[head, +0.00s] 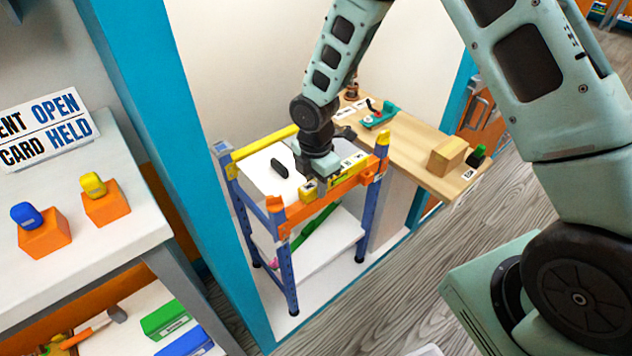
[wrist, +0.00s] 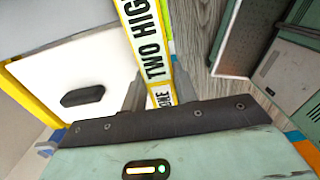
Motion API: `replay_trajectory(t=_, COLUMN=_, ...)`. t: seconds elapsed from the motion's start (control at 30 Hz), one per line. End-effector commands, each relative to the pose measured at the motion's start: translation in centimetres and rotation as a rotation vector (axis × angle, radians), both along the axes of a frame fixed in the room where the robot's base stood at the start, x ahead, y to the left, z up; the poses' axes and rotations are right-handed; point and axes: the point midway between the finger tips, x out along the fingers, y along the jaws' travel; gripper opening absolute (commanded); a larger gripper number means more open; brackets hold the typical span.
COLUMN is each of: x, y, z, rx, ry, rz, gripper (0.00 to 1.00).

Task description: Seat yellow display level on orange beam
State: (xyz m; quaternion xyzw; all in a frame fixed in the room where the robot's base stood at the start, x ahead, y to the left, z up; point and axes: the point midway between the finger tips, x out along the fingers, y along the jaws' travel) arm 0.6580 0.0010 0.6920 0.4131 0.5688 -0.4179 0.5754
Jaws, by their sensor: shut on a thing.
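The yellow display (head: 309,190) is a long yellow bar with a white lettered face. It also shows in the wrist view (wrist: 150,45), running up from between my fingers. My gripper (head: 319,178) is shut on it from above; the fingers show in the wrist view (wrist: 160,95). The display lies along the orange beam (head: 330,196), the front rail of a blue-posted rack, at about the beam's height. My gripper hides part of the display. I cannot tell whether the display touches the beam or is fully level.
The rack's white shelf (head: 262,172) carries a black oblong piece (head: 279,168); a yellow rail (head: 265,143) runs behind. A wooden table (head: 420,145) with small objects stands to the right. A teal locker post (head: 190,150) rises at left. Grey floor (head: 400,270) lies in front.

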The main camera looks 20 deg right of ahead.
Motion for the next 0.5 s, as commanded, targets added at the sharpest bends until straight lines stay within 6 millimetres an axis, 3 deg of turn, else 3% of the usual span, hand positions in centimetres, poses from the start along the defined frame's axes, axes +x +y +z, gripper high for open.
replay_trajectory(t=0.5, x=0.00, y=0.01, z=-0.36, rx=0.000, ry=0.000, rz=0.000, gripper=0.11)
